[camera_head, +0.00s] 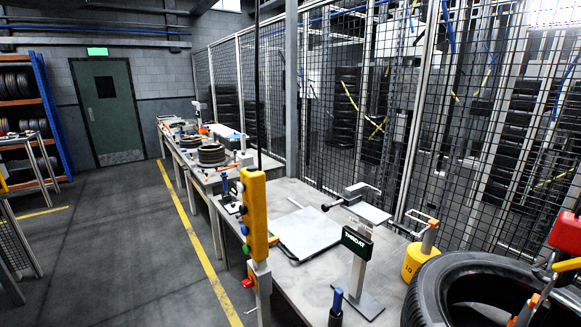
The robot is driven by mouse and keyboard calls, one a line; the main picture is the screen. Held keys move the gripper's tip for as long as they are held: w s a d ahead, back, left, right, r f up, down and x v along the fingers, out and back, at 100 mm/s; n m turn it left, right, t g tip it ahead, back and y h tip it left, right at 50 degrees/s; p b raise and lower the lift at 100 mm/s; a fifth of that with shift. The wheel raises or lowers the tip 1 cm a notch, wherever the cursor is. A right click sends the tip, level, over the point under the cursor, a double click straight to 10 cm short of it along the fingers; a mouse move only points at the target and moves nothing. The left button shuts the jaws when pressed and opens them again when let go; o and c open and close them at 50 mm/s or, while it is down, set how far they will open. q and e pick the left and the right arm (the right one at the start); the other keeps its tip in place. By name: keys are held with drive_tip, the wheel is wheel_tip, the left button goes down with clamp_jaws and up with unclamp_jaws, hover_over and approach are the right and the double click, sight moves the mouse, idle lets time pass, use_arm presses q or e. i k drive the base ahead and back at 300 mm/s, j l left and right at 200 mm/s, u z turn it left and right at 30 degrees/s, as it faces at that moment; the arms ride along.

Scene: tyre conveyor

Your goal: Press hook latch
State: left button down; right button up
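At the right edge hangs a red block (566,233) with a yellow curved piece (566,265) below it; it looks like a hook, partly cut off by the frame. A thin latch cannot be made out on it. Below it, orange and yellow parts (527,311) lie over a black tyre (455,290) at the bottom right; whether they join the hook is unclear. A yellow control pendant (255,215) with coloured buttons hangs upright at the centre left. Neither of my grippers is in view.
A long grey workbench (282,190) runs back along a mesh fence (350,110). It holds a flat plate (305,232), a stand with a dark sign (357,242) and a yellow weight (415,262). The floor at left (120,250) is clear, with a yellow line.

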sight(575, 263)
drive_tip(key=z, duration=1.3)
